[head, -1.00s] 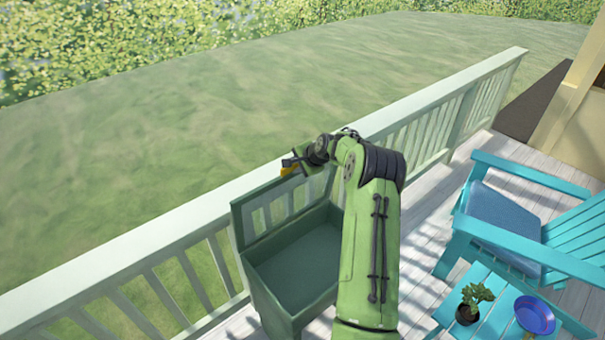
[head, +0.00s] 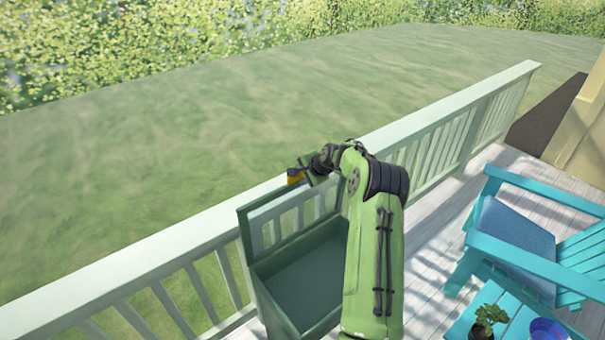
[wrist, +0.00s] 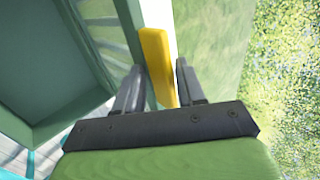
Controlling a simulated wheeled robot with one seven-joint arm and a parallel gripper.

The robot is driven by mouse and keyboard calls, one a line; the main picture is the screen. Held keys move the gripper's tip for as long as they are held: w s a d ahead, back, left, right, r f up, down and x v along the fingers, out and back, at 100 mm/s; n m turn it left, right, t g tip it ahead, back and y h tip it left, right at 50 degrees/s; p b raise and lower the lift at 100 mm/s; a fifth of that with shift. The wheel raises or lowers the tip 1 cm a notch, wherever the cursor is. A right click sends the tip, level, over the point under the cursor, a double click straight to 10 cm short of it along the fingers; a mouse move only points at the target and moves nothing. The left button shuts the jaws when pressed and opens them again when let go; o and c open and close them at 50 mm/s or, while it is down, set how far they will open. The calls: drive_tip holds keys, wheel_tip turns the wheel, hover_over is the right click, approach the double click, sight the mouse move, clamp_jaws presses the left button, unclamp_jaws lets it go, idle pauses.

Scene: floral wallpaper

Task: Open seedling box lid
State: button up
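The dark green seedling box (head: 268,303) stands against the railing in the head view, and its dark interior shows. Its framed lid (head: 246,228) is tilted up, nearly upright, with the railing visible through its pane. A yellow handle (head: 294,178) is at the lid's top edge. My gripper (head: 303,174) is at this handle. In the wrist view, the yellow handle (wrist: 157,60) lies between the two fingers of my gripper (wrist: 160,85). I cannot tell whether both fingers press on it. My arm hides the box's right side.
The pale railing (head: 440,117) runs diagonally behind the box, with grass beyond. At right stand a turquoise chair (head: 570,245) and a small turquoise table (head: 463,325) with a potted plant (head: 488,320) and a blue bowl (head: 548,329). Wooden deck between is clear.

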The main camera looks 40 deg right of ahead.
drive_tip(key=shift+s+d+r, duration=0.1)
drive_tip(key=shift+s+r, duration=0.05)
drive_tip(key=shift+r, duration=0.1)
drive_tip(key=shift+s+r, duration=0.2)
drive_tip(key=b+v, duration=0.2)
drive_tip(key=v, duration=1.3)
drive_tip(key=s+a+r+n+g+b, duration=0.1)
drive_tip(key=s+a+r+n, duration=0.15)
drive_tip(key=a, duration=0.55)
drive_tip(key=s+a+r+n+g+h, duration=0.1)
drive_tip(key=s+a+n, duration=0.3)
drive_tip(key=a, duration=0.5)
drive_tip(key=s+a+r+n+g+b, duration=0.15)
drive_tip(key=s+a+n, duration=0.25)
drive_tip(key=a, duration=0.4)
drive_tip(key=s+a+f+n, duration=0.2)
drive_tip(key=s+a+n, duration=0.1)
drive_tip(key=s, duration=0.6)
drive_tip(key=s+a+f+n, duration=0.1)
drive_tip(key=s+a+n, duration=0.2)
drive_tip(key=s, duration=0.6)
drive_tip(key=shift+a+f+n+y+b, duration=0.2)
drive_tip(key=shift+f+n+y+b, duration=0.15)
drive_tip(key=shift+n, duration=0.2)
